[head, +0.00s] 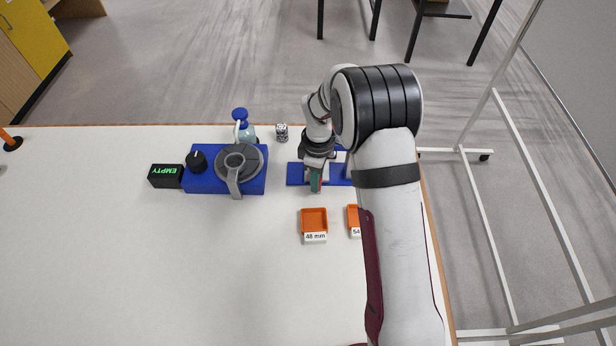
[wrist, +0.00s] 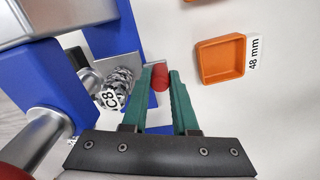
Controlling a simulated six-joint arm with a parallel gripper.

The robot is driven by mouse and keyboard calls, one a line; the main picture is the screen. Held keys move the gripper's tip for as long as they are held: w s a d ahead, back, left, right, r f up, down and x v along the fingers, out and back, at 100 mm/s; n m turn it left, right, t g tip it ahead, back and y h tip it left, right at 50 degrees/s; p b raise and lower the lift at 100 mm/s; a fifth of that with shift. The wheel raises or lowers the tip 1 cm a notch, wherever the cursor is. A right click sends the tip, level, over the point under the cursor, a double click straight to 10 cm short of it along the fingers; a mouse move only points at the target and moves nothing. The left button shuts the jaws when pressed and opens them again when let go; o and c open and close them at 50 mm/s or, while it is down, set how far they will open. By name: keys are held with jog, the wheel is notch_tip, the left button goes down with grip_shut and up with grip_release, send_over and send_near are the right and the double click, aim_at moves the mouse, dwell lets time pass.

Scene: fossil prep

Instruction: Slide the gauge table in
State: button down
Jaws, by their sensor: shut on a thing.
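The gauge (head: 299,174) is a blue fixture right of centre in the head view, partly hidden by my arm. In the wrist view its blue frame (wrist: 115,40) is at the left and top. A grey metal plate (wrist: 129,64), seemingly the gauge table, shows inside the frame. A speckled grey cylinder with a white label (wrist: 116,86) is at that plate. My gripper (wrist: 161,75) has green fingers closed on a red knob (wrist: 160,80) at the plate's near side. In the head view my gripper (head: 316,184) is low at the fixture's front. How far the table is in cannot be told.
An orange tray marked 48 mm (head: 314,220) stands in front of the gauge; another orange tray (head: 353,220) is partly behind my arm. A blue unit with a grey lidded drum (head: 239,165), a black EMPTY display (head: 165,176), a blue-topped bottle (head: 241,125) and a speckled piece (head: 282,132) stand nearby. The front left is clear.

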jog(key=c, duration=1)
grip_release()
jog(key=shift+o, duration=0.2)
jog(key=shift+r, duration=0.1)
notch_tip(320, 180, up, 16)
jog(key=shift+o, duration=1.4)
jog(key=s+n, duration=0.1)
jog(key=n, duration=0.1)
jog(key=s+f+n+t+h, duration=0.1)
jog(key=n, duration=0.2)
jog(key=s+a+n, duration=0.1)
jog(key=n, duration=0.1)
jog(key=shift+f+n+t+h, duration=0.2)
jog(key=shift+n+t+h, duration=0.1)
jog(key=shift+t+h, duration=0.1)
jog(key=w+f+n, duration=0.1)
jog(key=f+n, duration=0.1)
jog(key=f, duration=0.3)
jog(key=w+f+n+t, duration=0.1)
jog(key=f+n, duration=0.2)
jog(key=f, duration=0.2)
jog(key=w+d+f+n+t, duration=0.1)
jog(key=f+n, duration=0.2)
jog(key=f, duration=0.2)
jog(key=shift+f, duration=0.2)
